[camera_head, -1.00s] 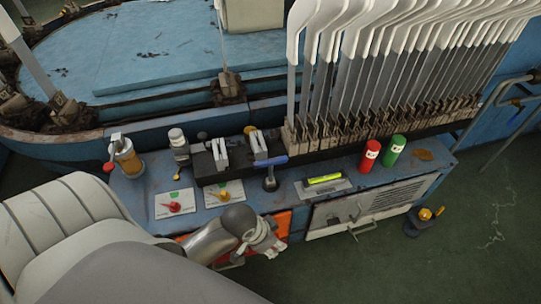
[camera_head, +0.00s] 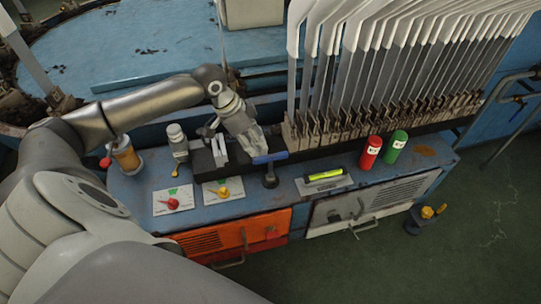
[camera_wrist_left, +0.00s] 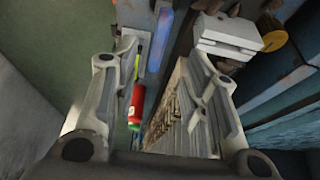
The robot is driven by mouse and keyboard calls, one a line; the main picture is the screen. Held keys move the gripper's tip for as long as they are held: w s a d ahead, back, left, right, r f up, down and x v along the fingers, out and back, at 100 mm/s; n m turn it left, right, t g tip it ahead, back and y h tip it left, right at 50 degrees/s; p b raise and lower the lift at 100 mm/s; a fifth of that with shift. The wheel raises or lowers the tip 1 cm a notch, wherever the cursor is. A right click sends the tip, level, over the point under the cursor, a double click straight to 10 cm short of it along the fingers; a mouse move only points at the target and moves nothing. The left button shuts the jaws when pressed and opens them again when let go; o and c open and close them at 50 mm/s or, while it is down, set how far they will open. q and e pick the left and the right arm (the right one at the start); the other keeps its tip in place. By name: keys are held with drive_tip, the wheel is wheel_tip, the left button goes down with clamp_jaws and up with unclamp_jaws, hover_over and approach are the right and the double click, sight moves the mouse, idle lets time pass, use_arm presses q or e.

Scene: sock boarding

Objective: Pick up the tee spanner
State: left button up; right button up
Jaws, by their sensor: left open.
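The tee spanner (camera_head: 270,158) has a blue crossbar handle on top. It stands upright in a dark holder (camera_head: 270,180) on the blue bench top. My left gripper (camera_head: 260,147) is just above and behind the blue handle, pointing down towards it. In the left wrist view the blue handle (camera_wrist_left: 160,40) shows beyond and between the open, empty fingers (camera_wrist_left: 165,55). I cannot tell whether a finger touches it. My right gripper is not in view.
White-topped boards (camera_head: 400,80) stand in a dense row to the right. Metal clamp blocks (camera_head: 218,150) sit close left. A level (camera_head: 325,176), red can (camera_head: 370,152) and green can (camera_head: 396,146) are on the bench. Orange (camera_head: 230,235) and grey cabinet doors are below.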

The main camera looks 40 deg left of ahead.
sight(269, 156)
use_arm(q)
drive_tip(key=b+x, duration=0.1)
drive_tip(key=x, duration=0.3)
drive_tip(key=shift+w+f, duration=0.2)
drive_tip(key=shift+f, duration=0.1)
drive_tip(key=shift+w+d+b+x, duration=0.15)
drive_tip(key=shift+b+x, duration=0.1)
drive_tip(key=shift+x, duration=0.5)
drive_tip(key=shift+d+b+x, duration=0.15)
drive_tip(key=shift+b+x, duration=0.05)
drive_tip(key=shift+x, duration=0.6)
drive_tip(key=shift+w+d+b+x, duration=0.15)
drive_tip(key=shift+b+x, duration=0.1)
drive_tip(key=shift+x, duration=0.5)
drive_tip(key=shift+w+d+f, duration=0.1)
drive_tip(key=shift+f, duration=0.3)
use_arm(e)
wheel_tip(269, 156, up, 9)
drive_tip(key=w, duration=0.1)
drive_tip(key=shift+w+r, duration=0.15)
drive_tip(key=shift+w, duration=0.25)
use_arm(q)
clamp_jaws()
